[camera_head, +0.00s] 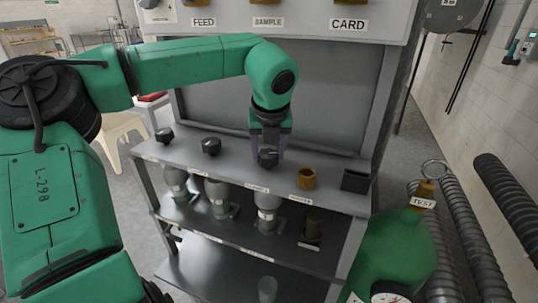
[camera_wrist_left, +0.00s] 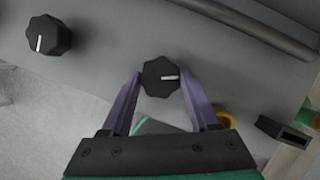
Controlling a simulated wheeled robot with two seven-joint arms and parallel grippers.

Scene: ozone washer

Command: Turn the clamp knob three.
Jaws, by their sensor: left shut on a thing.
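Several black knobs sit along the grey shelf of the washer (camera_head: 335,190). The third from the left, clamp knob three (camera_head: 268,158), is under my left gripper (camera_head: 269,145). In the left wrist view this black lobed knob (camera_wrist_left: 161,77) lies between the two purple fingertips (camera_wrist_left: 160,82), which are shut on it. Its white mark points to the right there. The second knob (camera_head: 211,146) is to its left; in the left wrist view that neighbour (camera_wrist_left: 47,36) has its white mark upright. My right gripper is out of view.
A brass ring-shaped piece (camera_head: 306,179) and a black square block (camera_head: 355,181) stand right of the knob. A green tank (camera_head: 400,255) and dark hoses (camera_head: 460,225) are at the right.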

